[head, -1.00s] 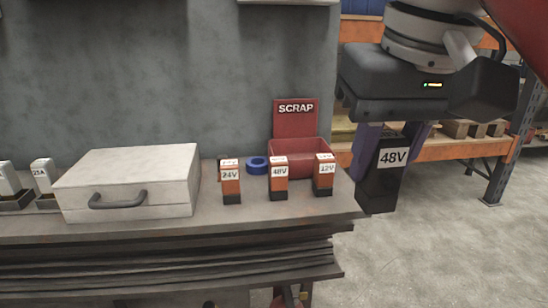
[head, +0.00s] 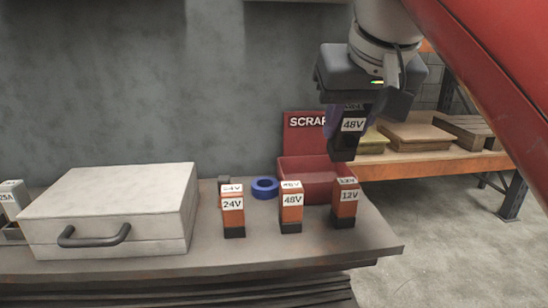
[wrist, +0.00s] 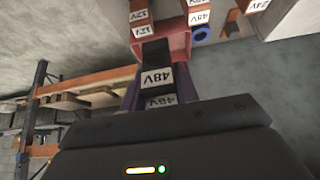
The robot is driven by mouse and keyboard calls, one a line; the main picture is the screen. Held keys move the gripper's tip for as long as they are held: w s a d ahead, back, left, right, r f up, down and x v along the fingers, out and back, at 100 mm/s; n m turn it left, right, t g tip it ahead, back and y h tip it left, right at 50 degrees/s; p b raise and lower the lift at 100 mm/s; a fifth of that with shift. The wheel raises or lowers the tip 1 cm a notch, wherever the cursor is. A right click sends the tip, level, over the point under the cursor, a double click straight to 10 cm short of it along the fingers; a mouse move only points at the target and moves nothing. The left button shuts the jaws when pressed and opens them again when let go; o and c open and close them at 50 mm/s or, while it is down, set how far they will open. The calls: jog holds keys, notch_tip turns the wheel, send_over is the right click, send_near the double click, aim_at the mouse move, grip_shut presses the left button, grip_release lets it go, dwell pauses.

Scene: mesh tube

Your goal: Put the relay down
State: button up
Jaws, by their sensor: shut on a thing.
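My gripper (head: 346,118) is shut on a black relay (head: 343,149) with a white 48V label. The relay hangs upright in the air, over or in front of the right part of the red SCRAP bin (head: 300,170); I cannot tell its exact depth. In the wrist view the held relay (wrist: 155,55) shows between the purple fingers, with the bin behind it.
A blue tape roll (head: 265,187) lies behind the row. A white case (head: 115,212) fills the bench's left part. A relay marked 25A (head: 12,200) stands at the far left. The bench front right is bare. Shelving (head: 440,150) stands behind at right.

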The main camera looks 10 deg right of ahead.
jog(key=w+p, duration=0.1)
jog(key=w, duration=0.8)
jog(key=x, duration=0.3)
jog(key=s+b+x, duration=0.1)
jog(key=x, duration=0.1)
jog(key=f+b+x, duration=0.1)
jog(key=x, duration=0.2)
jog(key=shift+s+f, duration=0.25)
jog(key=shift+f, duration=0.1)
jog(key=f, duration=0.1)
jog(key=f+b, duration=0.1)
jog(key=shift+w+f, duration=0.3)
jog(key=shift+w, duration=0.05)
jog(key=shift+w+r+g+p, duration=0.3)
jog(key=shift+r+g+p, duration=0.15)
jog(key=shift+p, duration=0.2)
jog(key=shift+w+r+g+p, duration=0.1)
jog(key=shift+w+g+p, duration=0.55)
jog(key=shift+g+p, duration=0.45)
jog(key=shift+f+b, duration=0.4)
jog(key=shift+f, duration=0.6)
